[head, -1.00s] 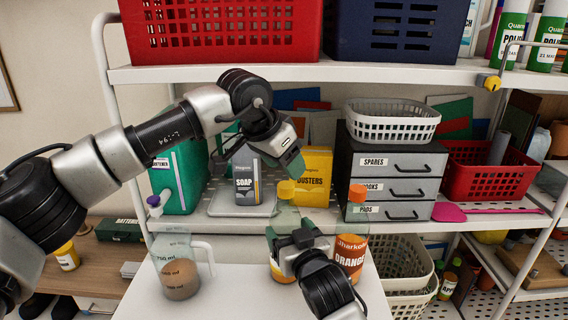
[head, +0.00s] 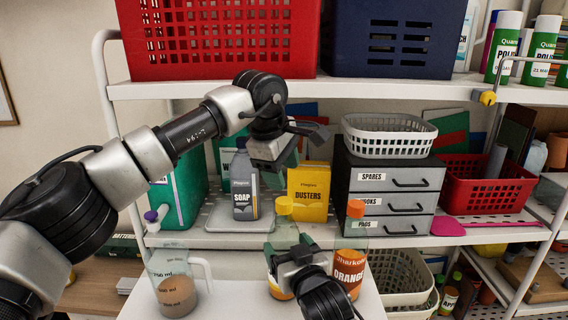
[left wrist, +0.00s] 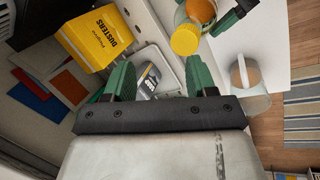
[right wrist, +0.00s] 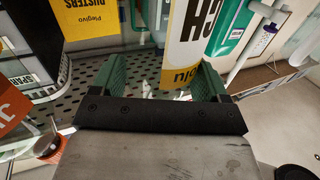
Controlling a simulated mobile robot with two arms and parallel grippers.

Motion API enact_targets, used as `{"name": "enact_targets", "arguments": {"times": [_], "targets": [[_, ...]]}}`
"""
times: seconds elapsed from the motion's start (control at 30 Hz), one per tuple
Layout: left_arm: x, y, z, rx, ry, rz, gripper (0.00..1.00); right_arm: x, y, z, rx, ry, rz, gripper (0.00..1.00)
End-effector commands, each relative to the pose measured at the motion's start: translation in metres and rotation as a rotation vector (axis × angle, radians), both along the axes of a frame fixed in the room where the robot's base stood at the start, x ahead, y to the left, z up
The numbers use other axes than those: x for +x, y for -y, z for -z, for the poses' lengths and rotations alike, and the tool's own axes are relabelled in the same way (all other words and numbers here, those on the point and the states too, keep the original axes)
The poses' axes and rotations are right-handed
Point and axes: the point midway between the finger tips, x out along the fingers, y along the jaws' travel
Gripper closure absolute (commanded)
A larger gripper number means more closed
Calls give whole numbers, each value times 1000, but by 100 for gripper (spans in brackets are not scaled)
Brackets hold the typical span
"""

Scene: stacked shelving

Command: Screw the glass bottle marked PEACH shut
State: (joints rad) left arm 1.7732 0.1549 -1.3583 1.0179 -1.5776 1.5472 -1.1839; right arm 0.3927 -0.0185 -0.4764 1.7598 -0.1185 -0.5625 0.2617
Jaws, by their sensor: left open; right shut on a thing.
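The PEACH bottle (head: 279,286) stands upright over the white surface, with a yellow cap (head: 284,205) on top. How tightly the cap sits cannot be told. My right gripper (head: 285,254) is shut around the bottle's body; in the right wrist view the bottle's white label (right wrist: 193,35) shows "CH" between the fingers. My left gripper (head: 284,174) is open and empty, a little above and apart from the cap. In the left wrist view the cap (left wrist: 185,40) lies beyond the right-hand finger, outside the jaws.
An ORANGE bottle (head: 349,267) with an orange cap stands just right of the PEACH bottle. A measuring jug (head: 173,287) stands to the left. Behind are a SOAP bottle (head: 243,192), a yellow DUSTERS box (head: 312,192) and grey drawers (head: 393,204).

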Motion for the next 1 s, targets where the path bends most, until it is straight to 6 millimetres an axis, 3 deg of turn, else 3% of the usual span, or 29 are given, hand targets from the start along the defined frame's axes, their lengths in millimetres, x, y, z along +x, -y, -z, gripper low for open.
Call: {"name": "enact_targets", "arguments": {"times": [0.5, 1.0], "targets": [[1, 1, -6, -167, -278, -1130, 44, 0, 0, 2, -2, -4, 0, 91], [-4, 3, -12, -298, -409, -2251, 44, 0, 0, 2, -2, -4, 0, 91]]}}
